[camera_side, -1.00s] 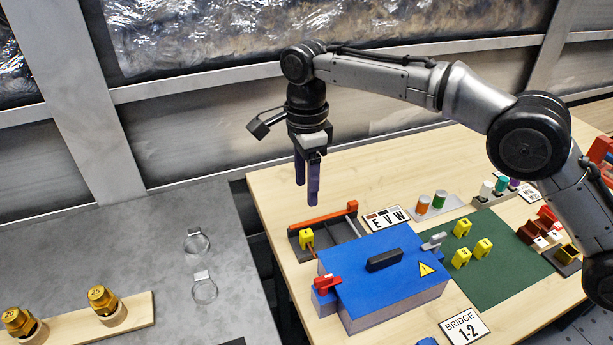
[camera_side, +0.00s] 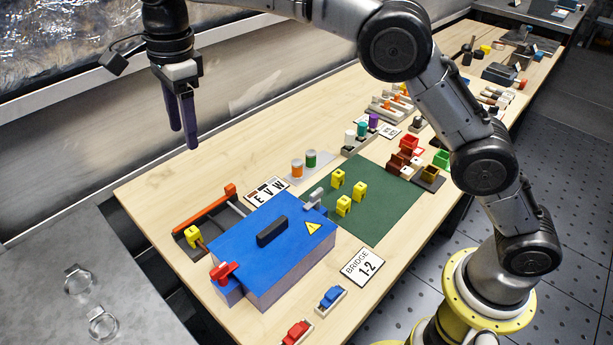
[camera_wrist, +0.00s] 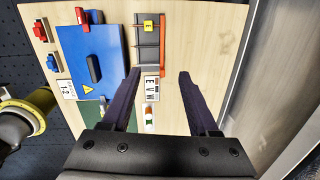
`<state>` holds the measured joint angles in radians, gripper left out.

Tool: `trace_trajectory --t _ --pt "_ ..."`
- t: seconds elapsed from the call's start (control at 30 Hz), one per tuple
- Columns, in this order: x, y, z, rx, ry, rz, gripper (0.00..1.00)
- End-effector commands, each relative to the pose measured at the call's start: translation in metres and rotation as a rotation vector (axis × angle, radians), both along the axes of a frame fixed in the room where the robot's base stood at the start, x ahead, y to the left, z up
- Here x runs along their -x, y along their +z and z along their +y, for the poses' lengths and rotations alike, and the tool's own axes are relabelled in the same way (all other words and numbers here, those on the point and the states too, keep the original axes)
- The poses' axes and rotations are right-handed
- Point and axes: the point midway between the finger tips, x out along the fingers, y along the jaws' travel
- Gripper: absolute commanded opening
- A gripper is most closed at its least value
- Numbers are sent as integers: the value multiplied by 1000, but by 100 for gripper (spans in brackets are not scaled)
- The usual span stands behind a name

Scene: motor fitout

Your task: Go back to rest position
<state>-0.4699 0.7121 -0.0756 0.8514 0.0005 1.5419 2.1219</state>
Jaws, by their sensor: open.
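My gripper (camera_side: 184,138) is open and empty, raised above the wooden bench at the far left, with its dark purple fingers pointing down. In the wrist view the two fingers (camera_wrist: 160,72) are spread apart with only bench and parts behind them. The blue box (camera_side: 290,250) with a black handle and a yellow warning sign stands below and to the right of the gripper. It also shows in the wrist view (camera_wrist: 108,48). A dark tray (camera_side: 216,232) with a yellow block (camera_side: 192,236) and an orange bar (camera_side: 203,209) lies beside the box. Nothing touches the gripper.
A green mat (camera_side: 385,218) with yellow blocks lies right of the box. An E V W card (camera_side: 266,191) and a Bridge 1-2 card (camera_side: 362,267) lie near it. Red (camera_side: 297,332) and blue (camera_side: 331,298) parts sit at the front edge. The wall runs behind the bench.

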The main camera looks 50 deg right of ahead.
Motion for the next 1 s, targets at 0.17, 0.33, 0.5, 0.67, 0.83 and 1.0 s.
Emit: trace_trajectory --t 0.17,0.33,0.5,0.67,0.83,1.0 --pt "31 71 -68 -30 -69 -76 61" --pt "74 110 -123 -30 -26 -148 61" --pt "127 129 -169 -3 85 -222 61" --pt "182 127 -204 47 233 -286 61" --pt "241 105 -232 133 442 -347 61" --pt "299 59 -250 253 726 -384 61"
